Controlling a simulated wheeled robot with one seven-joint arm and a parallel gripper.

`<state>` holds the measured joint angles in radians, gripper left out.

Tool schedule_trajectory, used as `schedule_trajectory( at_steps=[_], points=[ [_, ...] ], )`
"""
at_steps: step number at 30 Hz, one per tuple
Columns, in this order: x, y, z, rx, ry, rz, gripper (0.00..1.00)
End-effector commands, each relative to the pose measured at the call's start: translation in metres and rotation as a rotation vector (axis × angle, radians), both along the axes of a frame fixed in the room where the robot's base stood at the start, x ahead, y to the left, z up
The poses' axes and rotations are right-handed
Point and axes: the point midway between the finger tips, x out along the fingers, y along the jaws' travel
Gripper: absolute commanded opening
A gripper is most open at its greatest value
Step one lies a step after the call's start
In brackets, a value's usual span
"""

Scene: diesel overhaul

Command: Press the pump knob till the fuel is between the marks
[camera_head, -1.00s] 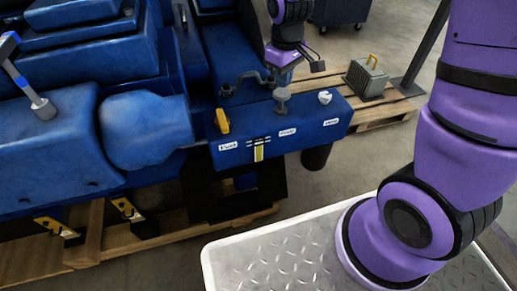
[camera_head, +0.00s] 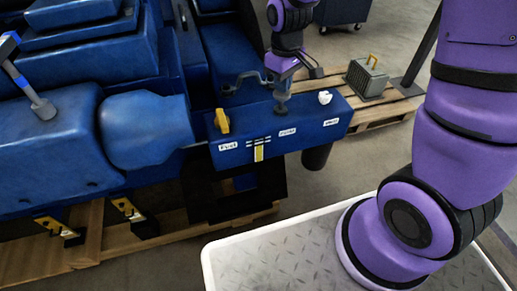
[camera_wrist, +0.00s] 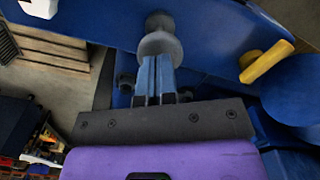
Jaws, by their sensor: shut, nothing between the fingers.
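The grey pump knob (camera_head: 281,109) stands on top of the blue box, behind the middle label (camera_head: 287,132). It sits low against the box top. My gripper (camera_head: 282,94) is shut and empty, pointing down, with its fingertips at the knob's head. In the wrist view the shut fingertips (camera_wrist: 157,62) meet the rounded grey knob (camera_wrist: 160,42); any small gap is hard to tell. The fuel gauge (camera_head: 258,152) on the box front shows a yellow column with white marks near its upper part. The exact level against the marks is too small to tell.
A yellow lever (camera_head: 222,121) stands left of the knob and a white knob (camera_head: 325,97) right of it, both on the box (camera_head: 305,111). A bent dark pipe (camera_head: 245,82) lies close behind. A grey case (camera_head: 366,78) rests on the pallet at right.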

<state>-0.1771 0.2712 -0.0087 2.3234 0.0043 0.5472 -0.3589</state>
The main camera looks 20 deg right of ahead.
Motion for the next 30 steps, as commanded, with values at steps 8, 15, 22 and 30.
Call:
schedule_trajectory(
  at_steps=[8, 15, 22, 30],
  points=[
    [0.0, 0.0, -0.005, 0.0, 0.0, 0.0, 0.0],
    [0.0, 0.0, -0.009, 0.0, 0.0, 0.0, 0.0],
    [0.0, 0.0, -0.013, -0.001, 0.001, 0.0, 0.0],
    [0.0, 0.0, -0.006, 0.0, -0.002, 0.0, 0.0]
  ],
)
